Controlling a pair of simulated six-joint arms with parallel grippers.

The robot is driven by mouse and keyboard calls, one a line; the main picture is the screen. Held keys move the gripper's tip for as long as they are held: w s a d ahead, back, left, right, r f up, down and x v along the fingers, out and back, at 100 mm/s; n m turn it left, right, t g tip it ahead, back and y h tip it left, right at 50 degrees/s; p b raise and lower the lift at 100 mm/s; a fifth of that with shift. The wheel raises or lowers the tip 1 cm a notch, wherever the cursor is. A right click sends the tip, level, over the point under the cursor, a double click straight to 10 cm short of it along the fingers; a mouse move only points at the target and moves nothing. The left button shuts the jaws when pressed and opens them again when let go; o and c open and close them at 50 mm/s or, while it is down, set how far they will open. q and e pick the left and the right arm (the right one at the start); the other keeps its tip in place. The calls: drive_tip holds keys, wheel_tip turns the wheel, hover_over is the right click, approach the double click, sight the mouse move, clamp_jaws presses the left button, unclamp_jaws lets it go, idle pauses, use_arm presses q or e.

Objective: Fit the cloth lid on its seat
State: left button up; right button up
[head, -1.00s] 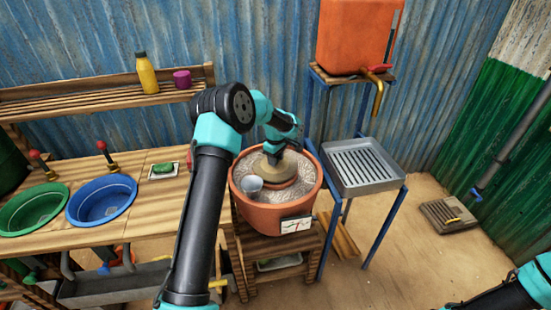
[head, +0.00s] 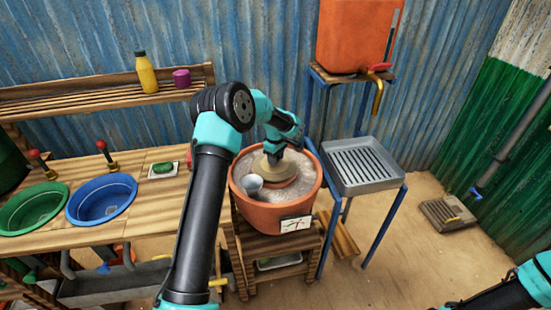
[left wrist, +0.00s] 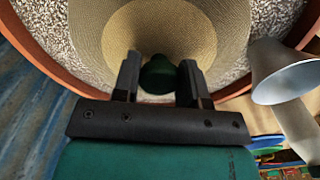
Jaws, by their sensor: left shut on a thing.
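The cloth lid (head: 267,168) is a beige woven disc with a dark green knob (left wrist: 158,76). It is over the inner pot's reddish rim (head: 284,186), in the middle of the large clay pot (head: 262,214). My left gripper (head: 275,156) is shut on the knob, pointing down from above. In the left wrist view the fingers (left wrist: 158,82) stand on both sides of the knob, and the cloth (left wrist: 190,30) spreads around it. I cannot tell whether the lid touches the rim all round. My right gripper is out of view; only part of that arm shows at bottom right.
Pale grit (head: 300,163) fills the clay pot around the middle. A grey-white cup (head: 252,184) sits in it close to the lid's front left, also near the gripper in the left wrist view (left wrist: 285,72). A metal tray stand (head: 372,184) is at the right.

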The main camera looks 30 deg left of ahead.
use_arm(q)
drive_tip(key=shift+f, duration=0.25)
idle(0.6)
drive_tip(key=o, duration=1.4)
drive_tip(key=shift+r, duration=2.05)
drive_tip(key=shift+r, duration=2.95)
